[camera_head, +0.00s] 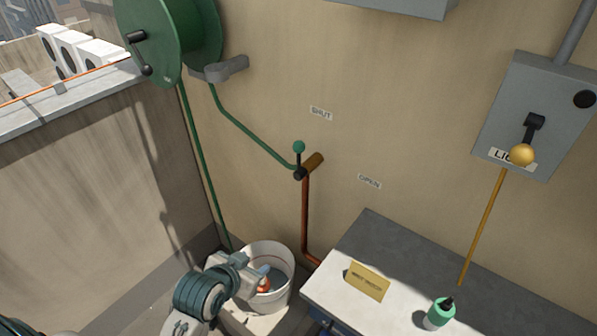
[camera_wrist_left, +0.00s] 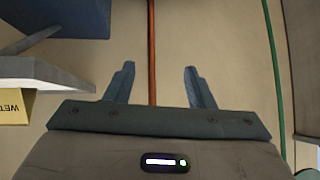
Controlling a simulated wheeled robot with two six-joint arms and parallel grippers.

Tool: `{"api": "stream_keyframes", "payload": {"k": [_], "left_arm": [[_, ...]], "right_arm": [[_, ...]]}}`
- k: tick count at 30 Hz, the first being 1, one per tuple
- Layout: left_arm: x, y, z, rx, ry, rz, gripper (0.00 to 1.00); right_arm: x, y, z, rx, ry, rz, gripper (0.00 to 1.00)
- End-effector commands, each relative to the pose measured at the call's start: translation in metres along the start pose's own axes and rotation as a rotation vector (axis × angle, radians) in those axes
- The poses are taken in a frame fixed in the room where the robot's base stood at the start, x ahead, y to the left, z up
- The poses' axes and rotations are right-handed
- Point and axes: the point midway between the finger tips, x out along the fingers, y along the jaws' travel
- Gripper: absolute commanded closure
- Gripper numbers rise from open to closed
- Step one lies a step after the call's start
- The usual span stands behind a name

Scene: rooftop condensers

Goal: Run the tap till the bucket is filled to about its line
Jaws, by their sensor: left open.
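The tap (camera_head: 312,164) is brass, on a copper pipe against the wall. Its lever with a green knob (camera_head: 299,147) stands upright, on the side of the SHUT label (camera_head: 321,113); the OPEN label (camera_head: 369,181) is lower right. The white bucket (camera_head: 283,297) stands on the floor below, partly hidden by my left arm. My left gripper (camera_head: 262,273) appears in front of the bucket, below the tap. In the left wrist view its fingers (camera_wrist_left: 159,85) are apart and empty, the copper pipe (camera_wrist_left: 152,50) showing behind the gap.
A table (camera_head: 325,287) at right holds a yellow card (camera_head: 368,281) and a green-topped bottle (camera_head: 439,313). A green hose reel (camera_head: 165,35) hangs upper left, its hose reaching the tap and running down to the bucket. A grey switch box (camera_head: 540,110) is at right.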

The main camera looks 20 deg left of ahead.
Motion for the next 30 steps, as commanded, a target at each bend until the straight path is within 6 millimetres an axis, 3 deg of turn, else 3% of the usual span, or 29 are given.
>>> {"api": "stream_keyframes", "payload": {"k": [1,3,6,9,12,17,30], "left_arm": [[0.0,-0.001,-0.042,0.014,0.118,0.001,0.51],[-0.001,-0.002,-0.089,0.038,0.268,-0.004,0.51],[-0.007,-0.005,-0.148,0.064,0.461,-0.023,0.51],[-0.015,-0.008,-0.191,0.078,0.605,-0.045,0.51],[-0.021,-0.01,-0.214,0.085,0.684,-0.06,0.51],[-0.017,-0.011,-0.228,0.086,0.71,-0.067,0.51],[0.042,-0.014,-0.278,0.086,0.704,-0.066,0.51]], "right_arm": [[-0.002,0.0,0.0,0.0,0.0,0.0,0.64],[-0.002,0.0,0.001,0.0,0.0,0.0,0.64],[-0.002,0.0,0.001,0.0,0.001,0.0,0.64],[-0.002,0.0,0.002,0.0,0.001,0.0,0.64],[-0.002,0.0,0.002,0.0,0.001,0.0,0.64],[-0.007,0.001,0.001,0.0,0.0,0.0,0.64],[-0.032,0.002,-0.001,0.0,0.0,0.0,0.64]]}}
